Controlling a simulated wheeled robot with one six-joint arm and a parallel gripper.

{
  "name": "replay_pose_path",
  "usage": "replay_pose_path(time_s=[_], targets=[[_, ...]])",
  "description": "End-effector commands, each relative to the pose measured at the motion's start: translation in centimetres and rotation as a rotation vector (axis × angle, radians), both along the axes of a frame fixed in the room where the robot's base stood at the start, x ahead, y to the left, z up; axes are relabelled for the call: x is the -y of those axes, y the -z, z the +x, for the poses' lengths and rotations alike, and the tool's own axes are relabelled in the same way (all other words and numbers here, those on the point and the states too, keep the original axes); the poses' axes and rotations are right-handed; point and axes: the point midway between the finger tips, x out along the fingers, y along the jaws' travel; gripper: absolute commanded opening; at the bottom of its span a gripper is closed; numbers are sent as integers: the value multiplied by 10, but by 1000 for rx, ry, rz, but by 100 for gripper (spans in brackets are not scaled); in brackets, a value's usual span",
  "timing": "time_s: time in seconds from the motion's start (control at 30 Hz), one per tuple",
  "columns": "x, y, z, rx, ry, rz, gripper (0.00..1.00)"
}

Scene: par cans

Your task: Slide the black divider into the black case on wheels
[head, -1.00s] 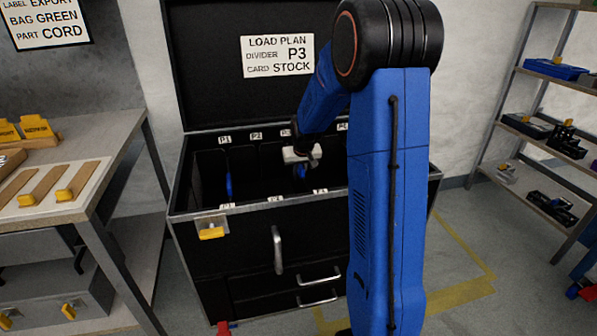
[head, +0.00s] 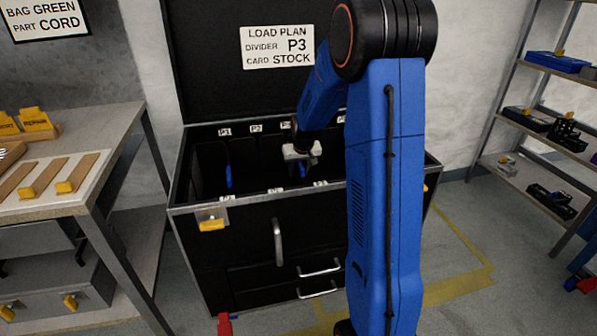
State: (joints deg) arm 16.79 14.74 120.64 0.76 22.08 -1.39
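The black case on wheels (head: 250,240) stands open at center, its lid upright behind it. Slot labels run along its back and front rims; P1 and P2 are readable at the back. My gripper (head: 302,158) is down in the case opening, near the P3 position. The black divider cannot be told apart from the dark interior there. My arm hides the right part of the case.
The lid card (head: 278,46) reads divider P3, card STOCK. A workbench (head: 90,205) with yellow-tabbed pieces stands close on the left. A shelf rack (head: 520,72) stands at right. A blue piece (head: 228,177) shows inside the case at left.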

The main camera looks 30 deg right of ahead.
Motion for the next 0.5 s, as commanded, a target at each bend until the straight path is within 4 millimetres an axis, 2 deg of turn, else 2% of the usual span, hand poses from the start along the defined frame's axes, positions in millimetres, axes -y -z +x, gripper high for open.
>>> replay_pose_path(time_s=[0.27, 0.37, 0.5], targets=[[0, -1, -1, -1, 0, 0, 36], [-1, -6, -2, 0, 0, 0, 36], [-3, -23, -9, 2, 0, -1, 36]])
